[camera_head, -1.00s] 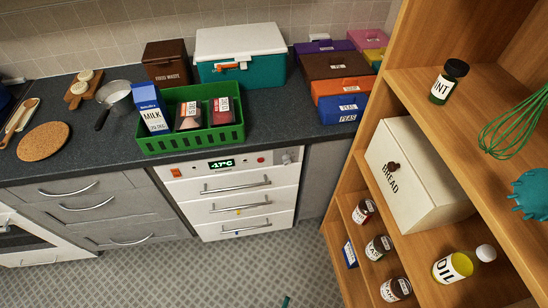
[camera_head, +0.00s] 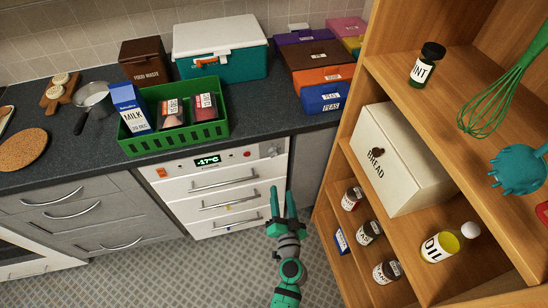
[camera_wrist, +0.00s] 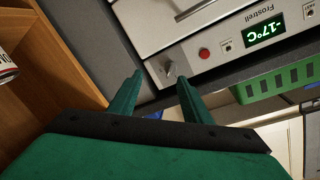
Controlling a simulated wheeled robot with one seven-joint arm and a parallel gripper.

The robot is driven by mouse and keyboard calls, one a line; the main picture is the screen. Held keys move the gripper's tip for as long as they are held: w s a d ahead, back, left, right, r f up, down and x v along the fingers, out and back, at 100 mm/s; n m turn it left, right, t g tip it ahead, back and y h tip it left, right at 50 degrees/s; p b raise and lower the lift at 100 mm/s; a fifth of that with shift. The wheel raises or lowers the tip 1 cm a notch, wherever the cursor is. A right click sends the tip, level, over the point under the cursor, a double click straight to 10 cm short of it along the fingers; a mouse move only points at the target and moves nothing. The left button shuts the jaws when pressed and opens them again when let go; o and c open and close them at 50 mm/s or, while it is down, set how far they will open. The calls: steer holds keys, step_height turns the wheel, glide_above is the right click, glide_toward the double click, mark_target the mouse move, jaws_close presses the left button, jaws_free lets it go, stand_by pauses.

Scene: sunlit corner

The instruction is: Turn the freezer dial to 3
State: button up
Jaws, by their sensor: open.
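The white freezer (camera_head: 218,192) stands under the counter, with drawers and a control panel reading -17°C on its display (camera_head: 208,160). Its small grey dial (camera_head: 271,151) is at the panel's right end. The dial also shows in the wrist view (camera_wrist: 169,71), where the panel appears turned over. My green gripper (camera_head: 282,192) is open and empty in front of the freezer's right side, below the dial in the head view. In the wrist view, its fingertips (camera_wrist: 160,76) frame the dial from a distance. The dial's numbers are too small to read.
A red button (camera_wrist: 204,53) sits beside the dial on the panel. A wooden shelf (camera_head: 345,160) with a bread box (camera_head: 405,180) and jars stands close on the right. A green crate (camera_head: 175,140) sits on the counter above. The floor left of my arm is clear.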

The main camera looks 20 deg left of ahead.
mark_target(274, 156)
steer(key=shift+n+y, duration=0.3)
steer(key=shift+y, duration=0.5)
steer(key=r+x, duration=0.1)
steer(key=x, duration=0.3)
steer(key=r+x, duration=0.1)
steer(key=x, duration=0.4)
steer(key=r+x, duration=0.1)
steer(key=x, duration=0.3)
steer(key=shift+w+a, duration=0.1)
steer(key=shift+w, duration=0.1)
steer(key=shift+w+a, duration=0.3)
steer(key=shift+w, duration=0.35)
steer(key=c, duration=1)
